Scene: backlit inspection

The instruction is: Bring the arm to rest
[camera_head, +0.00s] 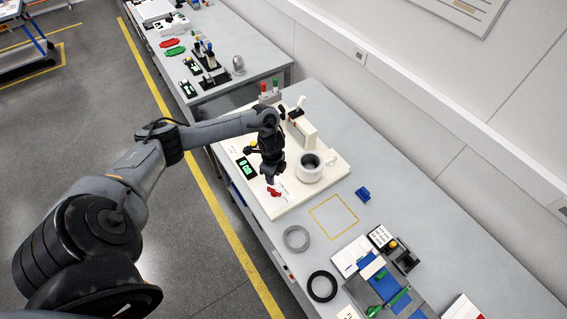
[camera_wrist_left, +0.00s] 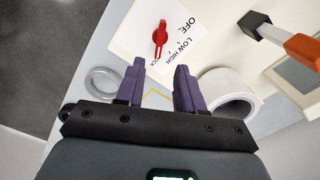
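My left arm reaches in from the left in the head view, and its gripper (camera_head: 271,177) hangs over the cream panel board (camera_head: 270,209) near its front edge. In the left wrist view, the two purple fingers of the left gripper (camera_wrist_left: 160,88) stand apart with nothing between them. A red knob (camera_head: 273,191) on the board is just beyond the fingertips, apart from them; it also shows in the left wrist view (camera_wrist_left: 160,38), beside the printed words OFF, LOW and HIGH. My right gripper is in neither view.
A white cylinder (camera_head: 309,168) stands on the board beside the gripper, with a raised block (camera_head: 301,130) behind it. A green display (camera_head: 247,168) is to the left. A grey ring (camera_head: 296,238), black ring (camera_head: 322,286) and blue part (camera_head: 363,194) lie on the table around a yellow square outline.

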